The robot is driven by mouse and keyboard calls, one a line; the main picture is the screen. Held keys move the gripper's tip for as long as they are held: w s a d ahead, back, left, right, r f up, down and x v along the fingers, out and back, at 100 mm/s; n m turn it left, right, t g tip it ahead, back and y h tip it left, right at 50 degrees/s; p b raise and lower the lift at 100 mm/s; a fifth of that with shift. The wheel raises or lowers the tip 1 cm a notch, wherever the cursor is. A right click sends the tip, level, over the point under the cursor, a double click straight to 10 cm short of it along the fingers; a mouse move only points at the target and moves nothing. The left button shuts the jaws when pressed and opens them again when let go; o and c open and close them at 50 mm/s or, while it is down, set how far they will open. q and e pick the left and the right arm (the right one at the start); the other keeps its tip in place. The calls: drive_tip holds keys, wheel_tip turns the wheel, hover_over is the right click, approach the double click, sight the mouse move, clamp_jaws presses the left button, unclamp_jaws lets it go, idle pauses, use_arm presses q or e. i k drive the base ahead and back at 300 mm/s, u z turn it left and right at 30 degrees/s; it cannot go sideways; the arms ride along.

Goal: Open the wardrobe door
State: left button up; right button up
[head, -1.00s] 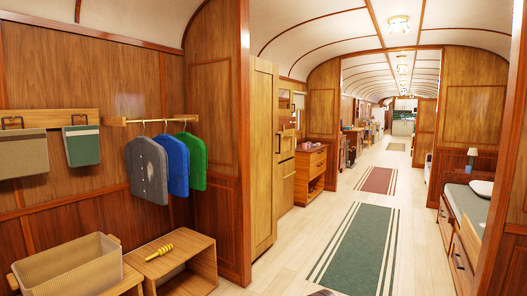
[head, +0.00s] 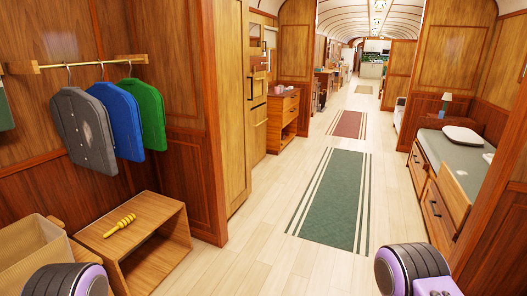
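A tall light-wood cabinet (head: 234,110), which looks like the wardrobe, stands left of the aisle behind the dark wood partition. Its front is seen at a steep angle and looks closed. A dark vertical handle (head: 250,88) shows at its far edge; I cannot tell for sure which door it belongs to. Neither of my grippers is in view. Only dark, round, purple-trimmed parts of my arms show at the bottom left and bottom right, well short of the cabinet.
The partition (head: 212,130) stands between me and the cabinet's near side. An open wooden box seat (head: 178,225) with a yellow object (head: 119,226) is at left, below hanging garments (head: 124,125). A bed (head: 455,160) lines the right. The aisle with a green rug (head: 335,200) is clear.

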sight(232, 18)
drive_tip(key=z, duration=0.85)
drive_tip(key=i, duration=2)
drive_tip(key=z, duration=0.15)
drive_tip(key=i, duration=2.45)
drive_tip(key=u, duration=0.65)
